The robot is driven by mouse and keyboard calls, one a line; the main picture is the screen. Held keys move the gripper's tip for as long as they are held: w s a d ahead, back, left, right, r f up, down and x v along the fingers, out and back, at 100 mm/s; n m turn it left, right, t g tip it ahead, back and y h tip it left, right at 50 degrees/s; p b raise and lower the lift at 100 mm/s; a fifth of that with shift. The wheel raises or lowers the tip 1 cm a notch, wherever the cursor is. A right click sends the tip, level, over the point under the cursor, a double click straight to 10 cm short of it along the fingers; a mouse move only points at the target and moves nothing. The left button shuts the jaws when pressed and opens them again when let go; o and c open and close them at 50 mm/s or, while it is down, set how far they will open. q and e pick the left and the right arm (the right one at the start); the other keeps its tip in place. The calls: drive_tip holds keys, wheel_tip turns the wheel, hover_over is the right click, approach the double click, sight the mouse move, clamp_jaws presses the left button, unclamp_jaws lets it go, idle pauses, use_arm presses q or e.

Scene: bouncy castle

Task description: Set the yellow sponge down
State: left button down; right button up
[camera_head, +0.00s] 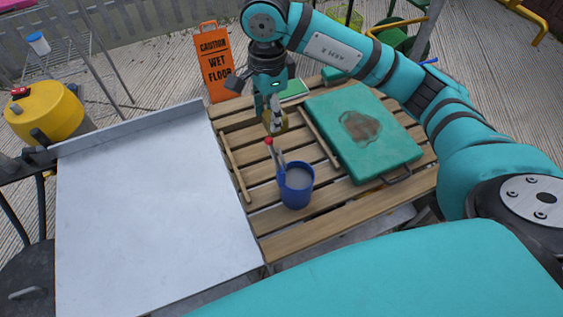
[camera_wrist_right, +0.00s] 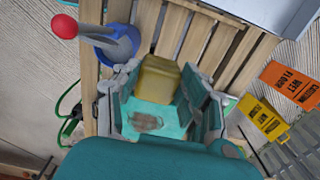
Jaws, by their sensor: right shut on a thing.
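The yellow sponge (camera_wrist_right: 158,78) is between the fingers of my right gripper (camera_head: 274,118), which is shut on it. In the head view the sponge (camera_head: 282,122) is mostly hidden by the fingers. My right gripper points down over the far part of the slatted wooden table (camera_head: 262,223), beyond the blue bucket (camera_head: 296,188). I cannot tell how far the sponge is above the slats. My left gripper is not in view.
The blue bucket holds grey liquid and a red-tipped stick (camera_head: 270,147). A teal panel (camera_head: 385,158) with a brown stain lies right of my gripper. A bare grey metal surface (camera_head: 150,210) is at left. An orange wet-floor sign (camera_head: 213,65) stands behind the table.

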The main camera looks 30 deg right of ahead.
wheel_tip(320, 180, down, 16)
drive_tip(key=p, duration=0.2)
drive_tip(key=shift+w+p, duration=0.15)
drive_tip(key=shift+p, duration=0.2)
wheel_tip(320, 180, down, 4)
drive_tip(key=shift+r+p, duration=0.25)
drive_tip(key=shift+p, duration=0.1)
drive_tip(key=shift+f, duration=0.3)
drive_tip(key=shift+f, duration=0.1)
drive_tip(key=shift+f+b, duration=0.1)
drive_tip(key=shift+b, duration=0.2)
drive_tip(key=o, duration=1.1)
